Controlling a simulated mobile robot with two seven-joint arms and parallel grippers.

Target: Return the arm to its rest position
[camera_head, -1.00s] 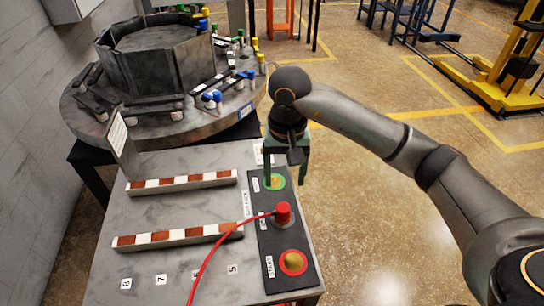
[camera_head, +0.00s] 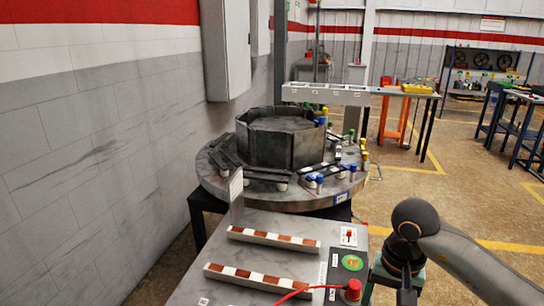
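My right arm (camera_head: 470,262) comes in from the right edge of the head view, bent at a dark rounded joint. My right gripper (camera_head: 394,290) hangs below that joint, pointing down, with its greenish fingers apart and nothing seen between them. Its fingertips are cut off by the bottom edge. It is just right of the control panel (camera_head: 334,268), apart from the green-ringed button (camera_head: 352,262) and the red button (camera_head: 352,290) in the picture. My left gripper is not in view.
The grey table (camera_head: 220,262) carries two red-and-white striped bars (camera_head: 273,238). Behind is a round furnace base (camera_head: 215,175) with clamps. A grey wall stands left; open floor (camera_head: 455,215) lies right.

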